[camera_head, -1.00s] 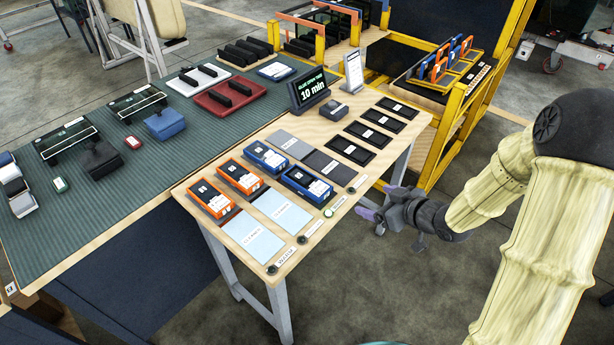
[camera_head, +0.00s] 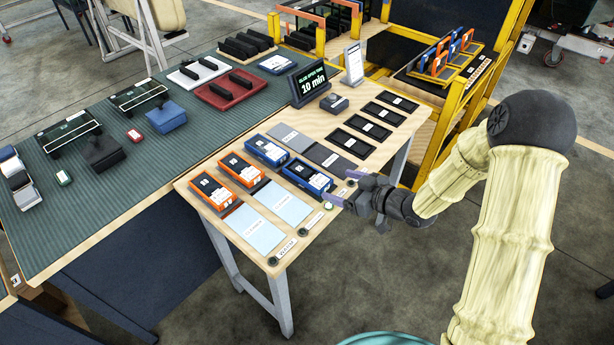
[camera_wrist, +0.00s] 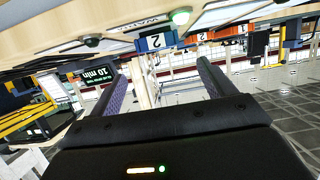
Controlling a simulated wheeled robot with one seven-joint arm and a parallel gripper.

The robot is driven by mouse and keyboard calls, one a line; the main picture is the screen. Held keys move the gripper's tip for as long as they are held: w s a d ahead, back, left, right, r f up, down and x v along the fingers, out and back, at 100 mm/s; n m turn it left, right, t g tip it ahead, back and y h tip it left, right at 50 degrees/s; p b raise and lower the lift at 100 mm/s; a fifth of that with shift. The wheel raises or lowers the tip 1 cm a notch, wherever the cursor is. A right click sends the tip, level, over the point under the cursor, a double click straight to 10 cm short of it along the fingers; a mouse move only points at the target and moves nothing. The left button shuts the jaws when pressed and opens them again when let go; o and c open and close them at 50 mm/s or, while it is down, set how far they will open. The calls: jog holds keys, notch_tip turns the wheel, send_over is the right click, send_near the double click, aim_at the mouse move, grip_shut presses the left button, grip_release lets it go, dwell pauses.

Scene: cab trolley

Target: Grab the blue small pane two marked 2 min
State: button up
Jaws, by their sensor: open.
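Two blue-framed blocks with white labels lie on the wooden table: a front one (camera_head: 308,176) near the right edge and a rear one (camera_head: 267,150) behind it. Their numbers are too small to read in the head view. In the wrist view a blue block marked 2 (camera_wrist: 156,41) shows upside down, ahead of the fingers. My gripper (camera_head: 343,190) is open and empty at the table's right edge, just right of the front blue block and apart from it. Its two purple fingers (camera_wrist: 162,78) stand wide apart in the wrist view.
Two orange blocks (camera_head: 240,170) lie left of the blue ones. A timer display (camera_head: 312,83) reading 10 min stands behind, beside a small white-screened stand (camera_head: 354,62). Empty black trays (camera_head: 374,131) lie toward the back right. A yellow trolley (camera_head: 470,95) stands beyond the table.

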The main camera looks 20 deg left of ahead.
aim_at(312, 176)
jog(key=x, duration=0.6)
jog(key=shift+a, duration=0.15)
jog(key=x, duration=0.4)
jog(key=shift+a+p, duration=0.2)
jog(key=shift+p, duration=0.15)
jog(key=shift+w+a+f, duration=0.2)
jog(key=shift+w+a, duration=0.1)
jog(key=shift+a, duration=0.05)
jog(key=shift+d, duration=0.25)
jog(key=shift+s+a, duration=0.2)
jog(key=shift+a, duration=0.05)
jog(key=shift+d, duration=0.1)
jog(key=c, duration=1.3)
jog(key=shift+r, duration=0.1)
